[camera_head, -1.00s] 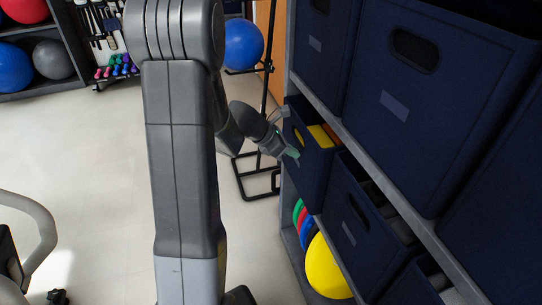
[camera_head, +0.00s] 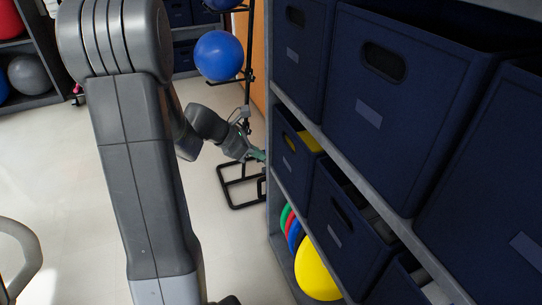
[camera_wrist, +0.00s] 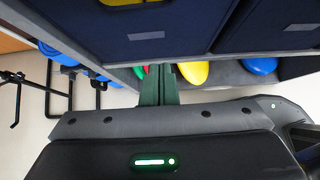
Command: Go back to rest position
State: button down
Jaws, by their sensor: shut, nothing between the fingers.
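My gripper (camera_head: 259,155) is at the end of my arm, just left of the shelf's front, near the small dark blue bin with yellow contents (camera_head: 291,142). In the wrist view its green fingers (camera_wrist: 158,84) are together with nothing between them. They point toward the shelf edge (camera_wrist: 150,62), below which coloured discs show. In the head view the fingertips are small and partly merge with the bin's edge, so I cannot tell whether they touch it.
A grey shelf (camera_head: 355,191) with several dark blue bins fills the right side. A yellow disc (camera_head: 315,272) leans on its bottom level. A black stand with a blue ball (camera_head: 219,56) stands behind my arm. Open pale floor (camera_head: 60,185) lies to the left.

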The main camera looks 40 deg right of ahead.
jog(key=v, duration=0.4)
jog(key=shift+p, duration=0.3)
jog(key=b, duration=0.2)
send_near(291, 163)
notch_tip(291, 163, down, 3)
jog(key=d, duration=0.2)
jog(key=s+d, duration=0.1)
jog(key=shift+d+f+b, duration=0.3)
jog(key=shift+w, duration=0.1)
jog(key=shift+w+a, duration=0.2)
jog(key=shift+a, duration=0.9)
